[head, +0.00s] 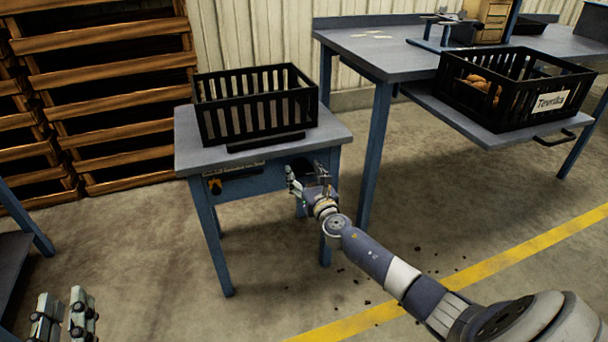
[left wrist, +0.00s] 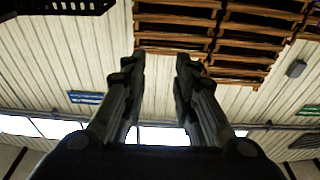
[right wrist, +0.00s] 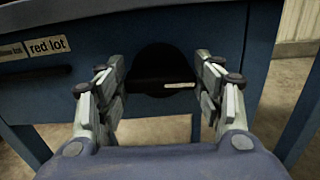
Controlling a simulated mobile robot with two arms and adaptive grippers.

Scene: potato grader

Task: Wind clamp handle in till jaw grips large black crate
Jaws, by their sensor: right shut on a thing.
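The large black crate (head: 255,115) stands on a small grey-topped table. The dark jaw bar (head: 266,142) lies along the tabletop in front of the crate; I cannot tell whether they touch. My right gripper (head: 308,180) is at the table's front, below the top, shut on the clamp handle.
An orange knob (head: 215,186) and a label sit on the table's front. A workbench (head: 375,50) stands at the right, with a labelled black crate (head: 510,115) on its lower shelf. Wooden racks (head: 110,90) stand at the back left. The floor in front is clear apart from crumbs.

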